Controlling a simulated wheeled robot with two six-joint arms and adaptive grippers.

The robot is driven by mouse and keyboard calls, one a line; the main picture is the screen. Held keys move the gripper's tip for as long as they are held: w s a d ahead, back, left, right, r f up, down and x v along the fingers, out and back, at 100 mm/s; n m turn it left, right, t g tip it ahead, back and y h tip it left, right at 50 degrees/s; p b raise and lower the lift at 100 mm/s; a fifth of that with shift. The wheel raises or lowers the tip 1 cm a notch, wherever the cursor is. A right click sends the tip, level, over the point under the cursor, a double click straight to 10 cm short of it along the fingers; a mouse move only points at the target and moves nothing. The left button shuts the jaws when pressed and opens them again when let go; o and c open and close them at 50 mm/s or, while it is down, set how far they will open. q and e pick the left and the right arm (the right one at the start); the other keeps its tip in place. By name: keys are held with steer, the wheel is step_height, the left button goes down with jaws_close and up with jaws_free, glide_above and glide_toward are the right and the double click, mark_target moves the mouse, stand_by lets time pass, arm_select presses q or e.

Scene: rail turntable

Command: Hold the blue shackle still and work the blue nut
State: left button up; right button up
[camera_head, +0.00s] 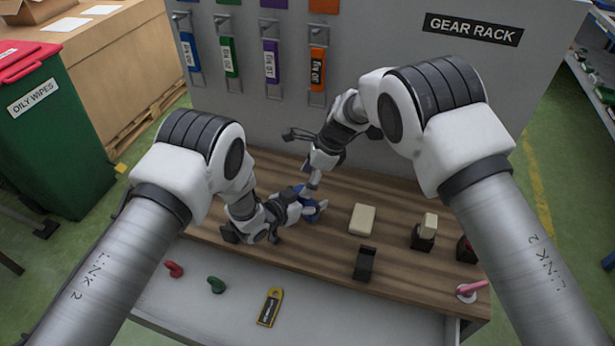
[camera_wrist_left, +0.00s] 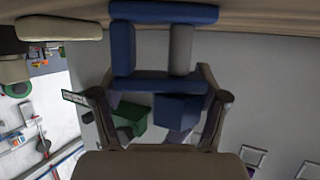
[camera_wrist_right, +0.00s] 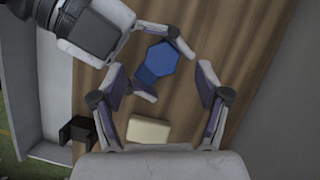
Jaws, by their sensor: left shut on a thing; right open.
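The blue shackle (camera_wrist_left: 122,50) shows in the left wrist view as an upright frame of blue bars with a grey post. It also shows in the head view (camera_head: 314,214), partly hidden by my grippers. My left gripper (camera_head: 300,206) is shut on it from the left, low over the bench. The blue nut (camera_wrist_right: 160,60) is a hexagon in the right wrist view, seen from above, with a blue part just below it. My right gripper (camera_head: 312,184) is open above the shackle. In its wrist view the nut lies between the spread fingers, with visible space on both sides.
On the wooden bench (camera_head: 210,222) a cream block (camera_head: 362,219), a black holder (camera_head: 365,263) and a black stand with a cream block (camera_head: 426,230) lie to the right. A pink-handled part (camera_head: 470,290) sits near the corner. The grey gear rack panel (camera_head: 370,60) rises behind.

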steer(key=m, duration=0.1)
steer(key=m+t, duration=0.1)
steer(key=m, duration=0.1)
steer(key=shift+s+r, duration=0.1)
steer(key=shift+s, duration=0.25)
steer(key=shift+w, duration=0.1)
steer(key=shift+f, duration=2.15)
steer(key=shift+c, duration=0.5)
